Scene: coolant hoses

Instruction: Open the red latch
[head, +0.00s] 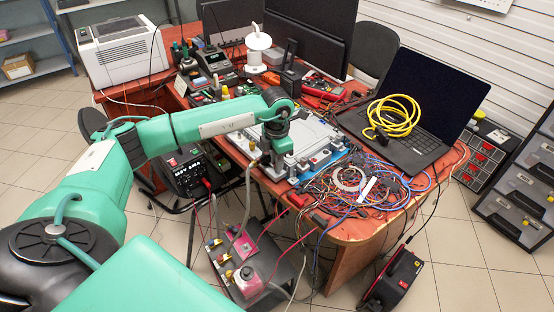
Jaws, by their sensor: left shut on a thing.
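My left arm reaches in from the left, and my left gripper (275,158) points down at the near edge of the table. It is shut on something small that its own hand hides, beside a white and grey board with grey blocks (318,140). I cannot clearly pick out a red latch. A small red part (299,200) lies at the table's front edge, right of and below the gripper. A black stand (255,284) below the table edge carries a pink block (244,246), small fittings and grey hoses. My right gripper is not in view.
Tangled wires (375,190) cover the table's right front. A laptop (425,110) with a coiled yellow cable (393,115) stands behind them. A printer (122,52), monitors and instruments fill the back. Thin hoses and cables hang in front of the table edge.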

